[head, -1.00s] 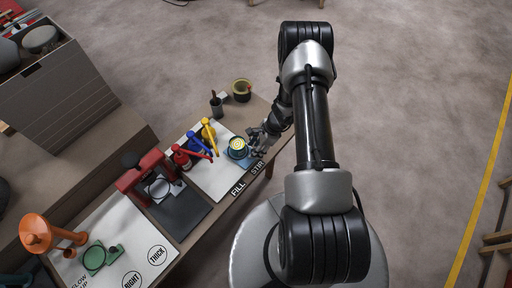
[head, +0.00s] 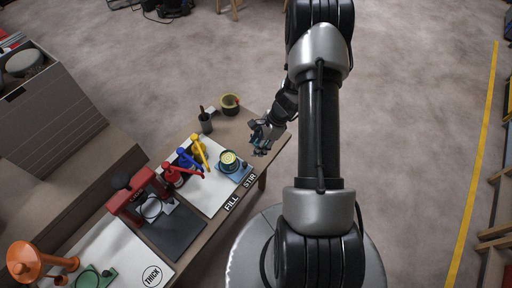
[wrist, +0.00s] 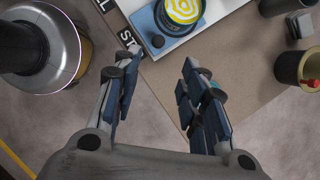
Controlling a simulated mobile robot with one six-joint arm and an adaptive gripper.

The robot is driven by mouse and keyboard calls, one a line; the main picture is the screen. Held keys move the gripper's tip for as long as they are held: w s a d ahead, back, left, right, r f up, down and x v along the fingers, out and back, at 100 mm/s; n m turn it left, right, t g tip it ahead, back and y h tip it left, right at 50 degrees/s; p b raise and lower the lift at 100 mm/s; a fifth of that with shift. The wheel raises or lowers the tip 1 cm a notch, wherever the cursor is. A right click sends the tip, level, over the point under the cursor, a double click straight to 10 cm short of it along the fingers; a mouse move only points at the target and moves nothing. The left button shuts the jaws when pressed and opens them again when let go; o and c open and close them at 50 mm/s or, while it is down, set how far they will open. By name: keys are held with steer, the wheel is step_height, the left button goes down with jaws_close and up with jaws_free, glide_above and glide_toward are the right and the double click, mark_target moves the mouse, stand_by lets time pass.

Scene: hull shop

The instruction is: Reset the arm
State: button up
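My gripper (head: 260,144) is at the right end of the workbench in the head view, just right of the blue stirrer. In the wrist view its two fingers (wrist: 157,92) are spread apart with nothing between them, above the bench edge and floor. My arm is bent, with its elbow toward the top of the head view.
A yellow-topped cup sits on the blue stirrer (head: 244,172) on a white board marked FILL and STIR. Red, blue and yellow dispensers (head: 199,153) stand left of it. A dark cup (head: 206,122) and a bowl (head: 229,103) stand behind. Floor at right is open.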

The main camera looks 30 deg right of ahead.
stand_by(0.4)
steer(key=a+r+n+h, duration=0.1)
steer(key=a+r+n, duration=0.5)
steer(key=r, duration=0.7)
steer(key=a+r+n, duration=0.5)
steer(key=r, duration=0.8)
steer(key=s+a+r+n+t+h, duration=0.1)
steer(key=s+a+r+n, duration=0.2)
steer(key=s+r+n, duration=0.3)
steer(key=s+a+r+n+t+h, duration=0.1)
steer(key=s+r+n, duration=0.5)
steer(key=s, duration=0.6)
steer(key=shift+s+a+r+t+h, duration=0.2)
steer(key=shift+a+t+h, duration=0.25)
steer(key=shift+a, duration=0.5)
